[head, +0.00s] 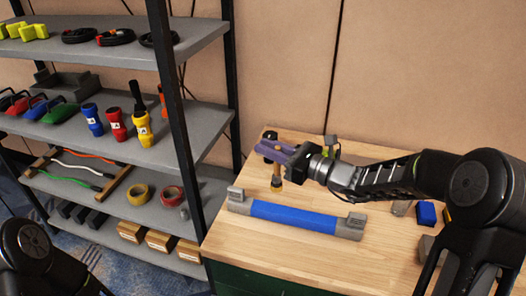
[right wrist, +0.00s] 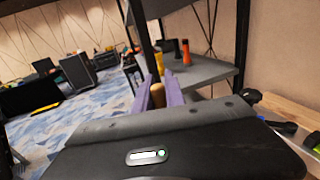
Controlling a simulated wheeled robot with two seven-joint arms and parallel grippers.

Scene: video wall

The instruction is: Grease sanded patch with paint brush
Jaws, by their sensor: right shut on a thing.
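My right gripper (head: 281,151) has purple fingers and is shut on the paint brush (head: 277,172), which hangs roughly upright with its dark end down. The brush's wooden handle (right wrist: 157,93) shows between the fingers in the right wrist view. In the head view the brush is just behind a bar (head: 295,216) with a blue middle and grey end blocks, lying on the wooden workbench (head: 315,257). I cannot tell whether the brush tip touches the bench. No sanded patch can be made out. My left gripper is out of view.
A shelf rack (head: 183,118) with flashlights, cables and tape rolls stands to the left, close to the bench. A dark round object (head: 269,136) is at the back of the bench; a blue block (head: 426,213) lies at right. The bench front is clear.

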